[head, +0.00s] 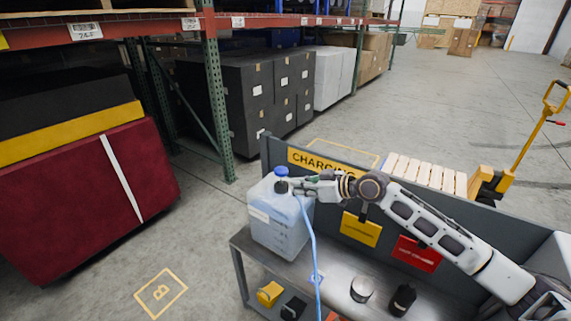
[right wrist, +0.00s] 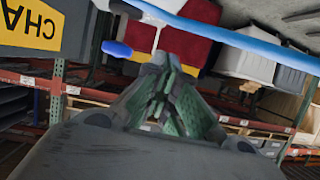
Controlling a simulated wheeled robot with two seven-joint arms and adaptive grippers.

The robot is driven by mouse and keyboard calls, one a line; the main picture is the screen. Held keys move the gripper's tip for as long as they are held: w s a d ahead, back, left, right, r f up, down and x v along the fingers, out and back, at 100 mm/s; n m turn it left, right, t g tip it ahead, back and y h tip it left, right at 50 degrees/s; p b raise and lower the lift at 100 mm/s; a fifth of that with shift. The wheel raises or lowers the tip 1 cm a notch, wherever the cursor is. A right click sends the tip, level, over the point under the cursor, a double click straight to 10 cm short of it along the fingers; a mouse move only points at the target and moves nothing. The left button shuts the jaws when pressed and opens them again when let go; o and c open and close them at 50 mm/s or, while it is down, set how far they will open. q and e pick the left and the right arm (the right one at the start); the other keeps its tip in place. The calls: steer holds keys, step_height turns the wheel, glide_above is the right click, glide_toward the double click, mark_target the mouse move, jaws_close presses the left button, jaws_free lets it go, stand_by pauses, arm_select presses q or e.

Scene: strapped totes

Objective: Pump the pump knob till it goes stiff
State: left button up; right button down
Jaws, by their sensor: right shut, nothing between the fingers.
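The jug sits on the left end of a grey metal bench. My right gripper (head: 294,185) reaches in from the right and is shut and empty. Its fingertips are right beside the knob, slightly lower than its top; I cannot tell whether they touch. In the right wrist view the closed green-grey fingers (right wrist: 165,85) point at the background, and a blue rounded piece (right wrist: 117,48), apparently the knob, lies left of the tips. My left gripper is not in view.
A light-blue hose (head: 313,250) runs down from the jug's top over the bench (head: 335,272). A white-topped can (head: 361,289) and a black bottle (head: 403,299) stand on it. A grey panel with a yellow charging sign (head: 325,164) rises behind.

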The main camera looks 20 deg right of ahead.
steer(key=w+d+r+t, duration=0.2)
steer(key=d+r, duration=0.3)
steer(key=r, duration=0.3)
steer(key=shift+w+r+m, duration=0.2)
steer(key=shift+w+m, duration=0.1)
steer(key=shift+w, duration=0.6)
steer(key=shift+w+a, duration=0.1)
